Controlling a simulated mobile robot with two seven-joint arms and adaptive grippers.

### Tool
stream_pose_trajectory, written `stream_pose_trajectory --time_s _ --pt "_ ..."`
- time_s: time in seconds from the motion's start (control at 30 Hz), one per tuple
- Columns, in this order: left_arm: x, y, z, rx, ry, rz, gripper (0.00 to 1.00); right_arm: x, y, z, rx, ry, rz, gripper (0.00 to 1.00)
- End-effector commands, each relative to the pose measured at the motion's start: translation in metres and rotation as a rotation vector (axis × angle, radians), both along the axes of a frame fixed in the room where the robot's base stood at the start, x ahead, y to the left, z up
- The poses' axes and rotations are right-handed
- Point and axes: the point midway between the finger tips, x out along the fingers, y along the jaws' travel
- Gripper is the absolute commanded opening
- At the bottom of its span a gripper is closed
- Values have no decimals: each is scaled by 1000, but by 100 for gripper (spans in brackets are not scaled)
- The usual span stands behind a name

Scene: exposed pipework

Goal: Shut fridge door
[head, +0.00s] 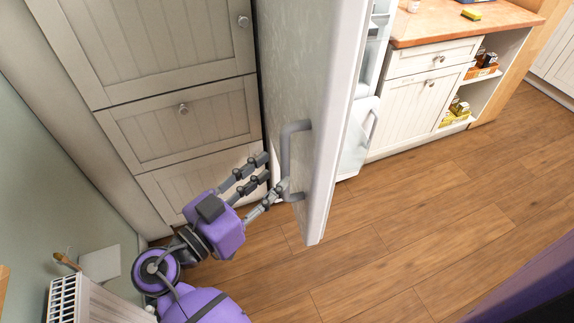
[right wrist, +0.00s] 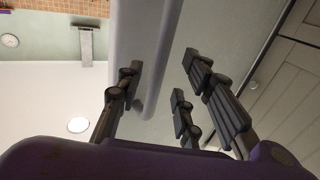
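The fridge door (head: 335,110) stands open and is seen nearly edge-on in the head view. Its grey bar handle (head: 287,150) is on the door's left face. Part of the fridge's white interior (head: 365,130) shows to the right behind the door. My right gripper (head: 272,178) is at the lower part of the handle, its fingers spread apart. In the right wrist view the fingers (right wrist: 165,85) are also apart, with a pale rounded edge between them. I cannot tell whether they touch the handle. My left gripper is out of view.
Panelled cabinet drawers (head: 185,110) stand close behind the gripper on the left. A white radiator (head: 85,300) is at the lower left. A counter (head: 460,20) with open shelves is at the upper right. The wooden floor (head: 430,230) right of the door is clear.

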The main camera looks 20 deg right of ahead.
Motion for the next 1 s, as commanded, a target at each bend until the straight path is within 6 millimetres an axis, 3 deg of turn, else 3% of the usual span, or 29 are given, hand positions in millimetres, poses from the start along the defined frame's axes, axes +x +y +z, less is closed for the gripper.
stream_pose_trajectory --time_s 0.3,0.67,0.9,1.0 --pt "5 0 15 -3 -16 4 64 21 -39 3 -2 -3 1 34" --pt "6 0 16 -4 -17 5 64 24 -44 0 0 0 2 34" --pt "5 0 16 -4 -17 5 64 24 -44 0 0 0 2 3" --pt "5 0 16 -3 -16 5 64 24 -44 0 0 0 2 0"
